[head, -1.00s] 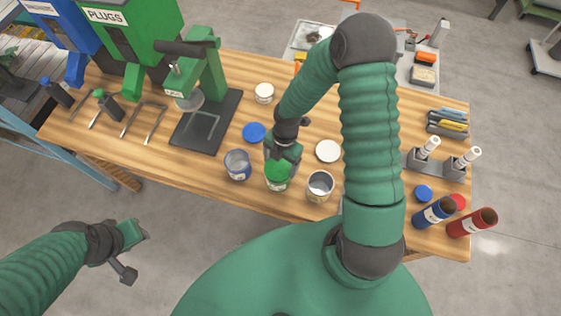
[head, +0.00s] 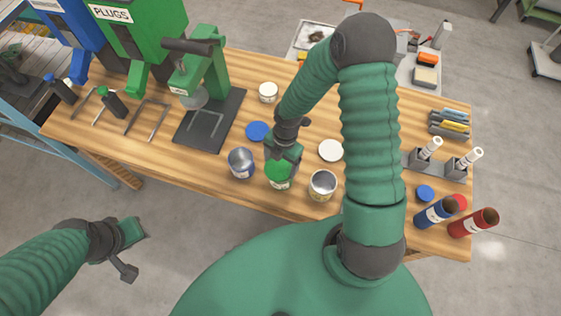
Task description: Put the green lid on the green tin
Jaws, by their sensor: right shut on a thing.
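The green tin (head: 279,184) stands upright near the front edge of the workbench, between a blue tin and an open white tin. The green lid (head: 277,169) is at the top of the green tin, and I cannot tell whether it is fully seated. My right gripper (head: 281,160) is directly above the tin, pointing down and shut on the green lid. Its fingertips are partly hidden by the wrist. My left gripper (head: 130,251) is open and empty, over the floor in front of the bench at the lower left.
The open blue tin (head: 241,163) is close on the left and the open white tin (head: 322,185) close on the right. A blue lid (head: 257,131) and a white lid (head: 331,150) lie behind. A green press (head: 205,80) stands left, caulking tubes (head: 473,222) right.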

